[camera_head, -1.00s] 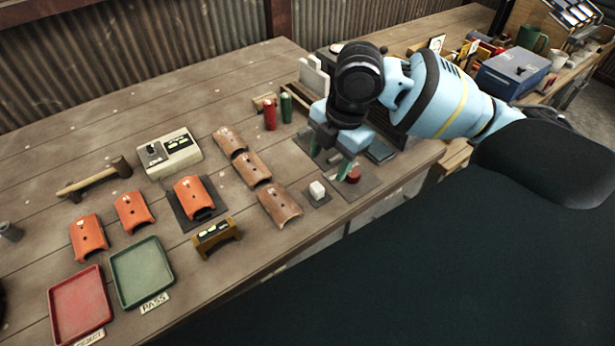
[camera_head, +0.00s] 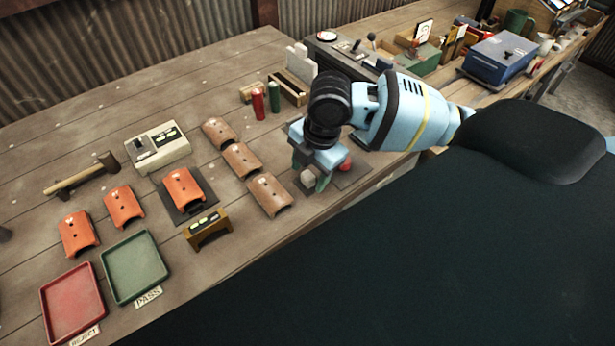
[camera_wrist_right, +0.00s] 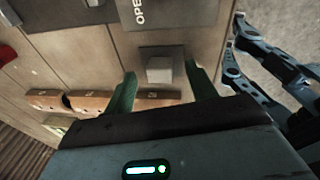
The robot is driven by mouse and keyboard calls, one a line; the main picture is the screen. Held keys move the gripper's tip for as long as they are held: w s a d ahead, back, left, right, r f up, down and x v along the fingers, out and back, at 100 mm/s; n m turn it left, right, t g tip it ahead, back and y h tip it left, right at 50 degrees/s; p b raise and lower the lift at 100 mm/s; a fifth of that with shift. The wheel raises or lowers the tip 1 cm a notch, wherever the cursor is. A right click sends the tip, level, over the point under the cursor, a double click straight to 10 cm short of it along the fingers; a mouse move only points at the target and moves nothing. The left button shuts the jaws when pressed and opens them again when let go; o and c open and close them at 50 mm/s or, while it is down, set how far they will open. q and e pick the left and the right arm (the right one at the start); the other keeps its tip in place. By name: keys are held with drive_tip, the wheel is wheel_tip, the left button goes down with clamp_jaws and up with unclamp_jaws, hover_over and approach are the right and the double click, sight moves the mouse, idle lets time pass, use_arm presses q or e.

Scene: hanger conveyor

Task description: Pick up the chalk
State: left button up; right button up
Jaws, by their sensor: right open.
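The chalk is a small pale cube (camera_head: 308,178) on a dark square pad near the front edge of the bench. In the right wrist view the chalk (camera_wrist_right: 160,69) sits between the tips of two green fingers, with gaps on both sides. My right gripper (camera_head: 313,180) is open and comes down over it from above. It also fills the bottom of the right wrist view (camera_wrist_right: 163,85). The gripper partly hides the chalk and its pad in the head view.
Brown curved tiles (camera_head: 270,194) lie close to the left of the chalk. A red round piece (camera_head: 346,163) is just right of the gripper. Red (camera_head: 258,104) and green (camera_head: 275,97) cylinders stand behind. A dark plate lettered "OPEN" (camera_wrist_right: 165,10) lies near the chalk.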

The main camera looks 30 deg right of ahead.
sight(306, 177)
use_arm(q)
drive_tip(key=shift+s+f, duration=0.1)
use_arm(e)
drive_tip(key=shift+f, duration=0.1)
drive_tip(key=c, duration=1.1)
use_arm(q)
drive_tip(key=shift+d, duration=0.1)
